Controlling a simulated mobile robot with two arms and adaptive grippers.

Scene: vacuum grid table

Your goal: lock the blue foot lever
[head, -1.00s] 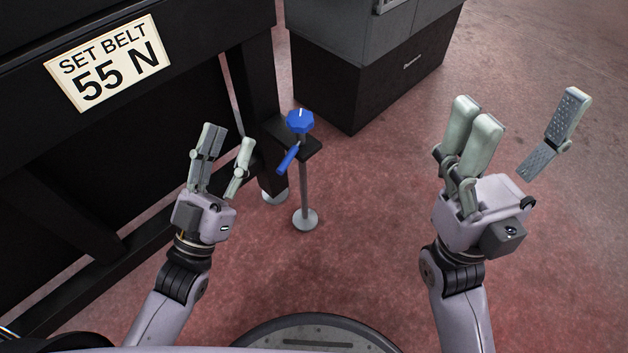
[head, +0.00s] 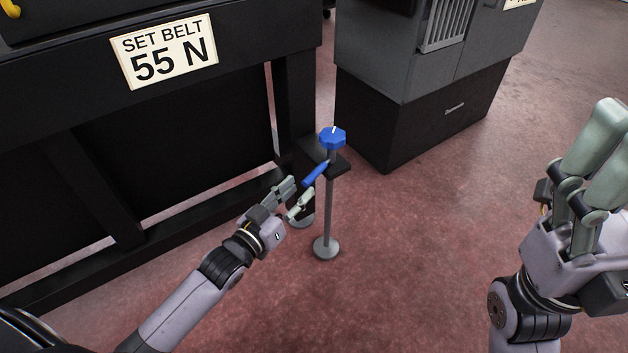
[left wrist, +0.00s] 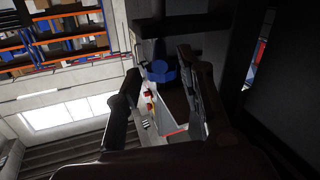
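The blue foot lever (head: 316,173) slants down to the left from a bracket on a grey post with a round foot. A blue knob (head: 333,138) with a white mark sits on top of the post. My left gripper (head: 299,192) is open, just below and left of the lever's lower end; I cannot tell whether they touch. In the left wrist view a blue part, seemingly the knob (left wrist: 163,72), shows between the spread fingers (left wrist: 160,92).
A black machine frame (head: 200,130) with a "SET BELT 55 N" sign (head: 165,52) stands on the left. A dark grey cabinet (head: 430,100) stands behind the post. The red floor (head: 410,250) right of the post is clear.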

